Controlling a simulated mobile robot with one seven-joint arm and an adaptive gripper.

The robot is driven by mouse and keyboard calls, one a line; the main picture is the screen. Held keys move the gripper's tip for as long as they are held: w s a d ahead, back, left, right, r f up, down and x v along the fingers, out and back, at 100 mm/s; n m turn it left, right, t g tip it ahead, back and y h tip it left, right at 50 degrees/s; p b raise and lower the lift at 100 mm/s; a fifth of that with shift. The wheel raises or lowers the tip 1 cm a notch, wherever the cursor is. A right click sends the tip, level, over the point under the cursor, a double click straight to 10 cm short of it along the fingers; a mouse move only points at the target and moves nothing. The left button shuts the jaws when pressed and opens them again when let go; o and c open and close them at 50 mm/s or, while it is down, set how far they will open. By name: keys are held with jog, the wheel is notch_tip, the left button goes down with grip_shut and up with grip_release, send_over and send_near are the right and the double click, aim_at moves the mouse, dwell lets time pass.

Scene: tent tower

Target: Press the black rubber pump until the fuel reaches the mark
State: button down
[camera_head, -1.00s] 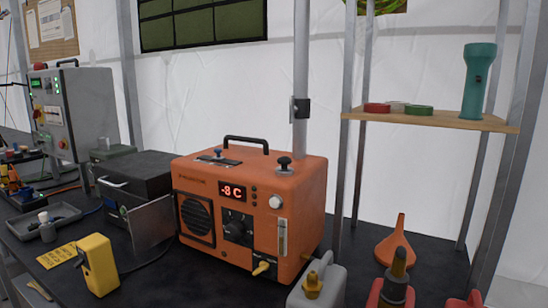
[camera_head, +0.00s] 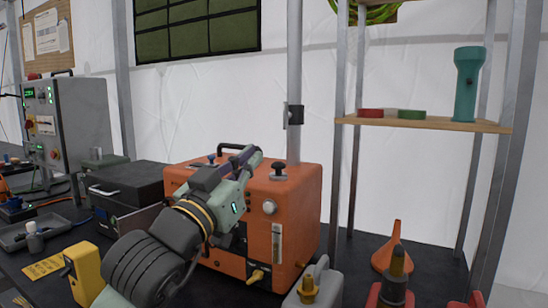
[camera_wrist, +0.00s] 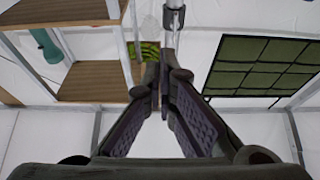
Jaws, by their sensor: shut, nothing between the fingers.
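The orange heater (camera_head: 300,215) stands on the dark bench in the head view. A black knob-like pump (camera_head: 278,169) sits upright on its top, toward the right. A narrow upright gauge strip (camera_head: 278,243) is on its front face; its fuel level and mark are too small to read. My gripper (camera_head: 256,154) is shut and empty, above the heater's top and just left of the pump in the picture, with a small gap between them. In the wrist view my fingers (camera_wrist: 164,85) come together, and the pump is not seen there. My arm hides the heater's display and speaker.
A black handle (camera_head: 240,150) and a blue-topped knob (camera_head: 211,159) are on the heater's top. A metal pole (camera_head: 294,80) rises behind it. A wooden shelf (camera_head: 430,122) with a teal flashlight (camera_head: 467,85) is at right.

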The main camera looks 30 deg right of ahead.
notch_tip(320, 180, up, 4)
jog(key=p, duration=0.4)
send_over(278, 168)
jog(key=a, duration=0.1)
jog(key=f, duration=0.3)
jog(key=shift+s+a+f, duration=0.1)
jog(key=shift+s+f, duration=0.1)
jog(key=shift+f, duration=0.15)
jog(key=shift+s+f, duration=0.1)
jog(key=shift+f, duration=0.35)
